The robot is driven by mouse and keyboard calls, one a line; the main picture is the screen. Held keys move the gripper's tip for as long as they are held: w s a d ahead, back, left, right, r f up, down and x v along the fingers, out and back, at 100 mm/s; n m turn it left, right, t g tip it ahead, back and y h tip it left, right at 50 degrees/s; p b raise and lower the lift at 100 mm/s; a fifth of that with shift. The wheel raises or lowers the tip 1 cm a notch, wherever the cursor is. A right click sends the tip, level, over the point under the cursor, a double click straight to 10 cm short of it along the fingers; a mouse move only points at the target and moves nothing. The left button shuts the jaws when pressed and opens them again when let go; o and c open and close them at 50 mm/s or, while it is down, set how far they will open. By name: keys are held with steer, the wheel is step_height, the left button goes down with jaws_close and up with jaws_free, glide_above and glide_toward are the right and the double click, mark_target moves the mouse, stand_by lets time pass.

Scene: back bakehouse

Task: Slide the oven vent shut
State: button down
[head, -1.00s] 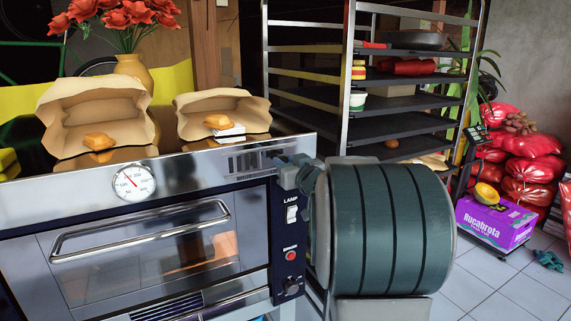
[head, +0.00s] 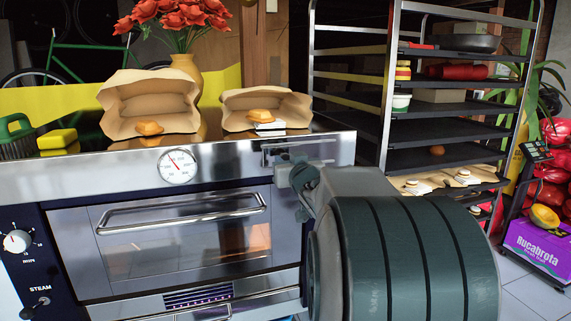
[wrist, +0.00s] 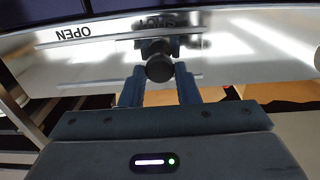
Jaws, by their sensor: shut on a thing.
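The oven vent (head: 280,152) is a metal strip at the right of the oven's upper front, partly hidden by my gripper in the head view. Its dark slots do not show there. In the wrist view, a dark round knob (wrist: 159,69) sits on the metal vent strip (wrist: 230,50), just by the upside-down "SHUT" label (wrist: 153,23). The "OPEN" label (wrist: 73,34) is off to the left. My gripper (wrist: 160,84) is shut on the knob, one finger on each side; it also shows in the head view (head: 298,175).
Two paper bags (head: 150,85) with buns, a yellow sponge (head: 57,139) and a vase of red flowers (head: 185,65) stand on the oven (head: 100,165). A tray rack (head: 385,110) is close to the right of my arm. The oven door handle (head: 185,213) juts out below.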

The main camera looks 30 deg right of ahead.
steer(key=c, duration=1.4)
jaws_free()
steer(key=shift+a, duration=0.15)
steer(key=o, duration=0.3)
steer(key=shift+a, duration=0.15)
steer(key=v, duration=1.3)
steer(key=shift+s+b, duration=0.35)
steer(key=s+a+f+g+p, duration=0.25)
steer(key=a+f+g, duration=0.5)
steer(key=f, duration=0.45)
steer(key=s+a+f+n+g+y, duration=0.1)
steer(key=s+a+f+g+y, duration=0.1)
steer(key=s+a, duration=0.4)
steer(key=s+a+f+n+g+y+p, duration=0.1)
steer(key=s+a+f+g, duration=0.4)
steer(key=s+a, duration=0.1)
steer(key=shift+s+f+y, duration=0.35)
steer(key=shift+f+y, duration=0.05)
